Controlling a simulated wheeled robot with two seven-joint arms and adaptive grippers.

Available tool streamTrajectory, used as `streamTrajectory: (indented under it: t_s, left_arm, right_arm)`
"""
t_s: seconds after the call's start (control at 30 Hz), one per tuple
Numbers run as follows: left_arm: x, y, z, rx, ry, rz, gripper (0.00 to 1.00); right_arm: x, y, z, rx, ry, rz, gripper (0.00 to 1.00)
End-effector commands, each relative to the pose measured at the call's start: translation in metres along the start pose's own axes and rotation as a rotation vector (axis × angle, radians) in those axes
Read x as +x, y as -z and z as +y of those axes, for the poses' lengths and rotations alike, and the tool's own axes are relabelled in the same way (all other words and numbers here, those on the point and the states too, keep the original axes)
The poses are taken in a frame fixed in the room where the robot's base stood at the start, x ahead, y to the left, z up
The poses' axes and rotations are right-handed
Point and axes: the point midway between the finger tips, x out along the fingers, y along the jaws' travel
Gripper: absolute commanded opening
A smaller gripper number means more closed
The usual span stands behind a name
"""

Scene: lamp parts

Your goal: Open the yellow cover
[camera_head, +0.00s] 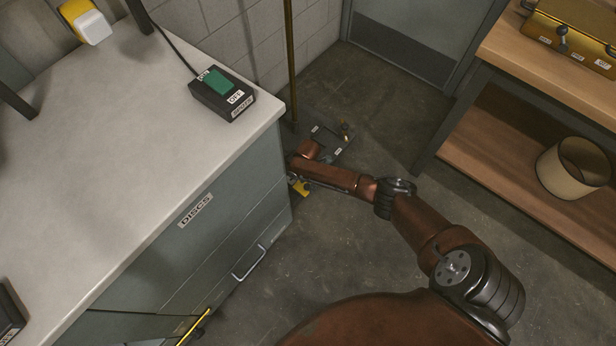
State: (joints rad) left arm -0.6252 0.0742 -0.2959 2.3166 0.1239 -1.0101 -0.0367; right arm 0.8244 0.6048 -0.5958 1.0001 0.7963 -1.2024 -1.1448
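My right arm reaches from the lower right to the far corner of the grey cabinet. My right gripper (294,178) is small and partly hidden at the cabinet's edge; I cannot tell whether its fingers are open or shut. A small yellow piece (302,188) shows right beside it; I cannot tell whether they touch or whether this is the cover. Other yellow things are a yellow box (572,30) with labels and a dark knob on the wooden bench, and a yellow wall fitting (76,10) with a white front. My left gripper is not in view.
A switch box (222,94) with a green button lies on the white countertop (110,150). A dark plate (331,142) and a brass pole (290,60) are beyond my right arm. A beige bin (562,172) stands on the bench's lower shelf. Floor between is clear.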

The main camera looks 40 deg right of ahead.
Motion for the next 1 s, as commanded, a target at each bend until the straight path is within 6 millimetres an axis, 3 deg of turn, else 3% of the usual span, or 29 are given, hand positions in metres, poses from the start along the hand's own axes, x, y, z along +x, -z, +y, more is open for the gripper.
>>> streamTrajectory:
  t_s: [0.3, 0.5, 0.7, 1.0]
  left_arm:
    - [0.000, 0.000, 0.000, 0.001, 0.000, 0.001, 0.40]
    - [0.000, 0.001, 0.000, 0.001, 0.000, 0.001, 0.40]
    - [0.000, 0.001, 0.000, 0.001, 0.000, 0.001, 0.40]
    - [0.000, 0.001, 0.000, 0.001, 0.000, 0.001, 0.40]
  right_arm:
    - [-0.063, -0.001, 0.001, -0.002, -0.004, 0.000, 0.37]
    - [-0.093, 0.000, 0.000, -0.001, -0.001, -0.001, 0.37]
    - [-0.104, 0.000, 0.000, -0.001, 0.000, -0.001, 0.37]
    - [-0.104, 0.000, 0.000, -0.001, 0.000, -0.001, 0.37]
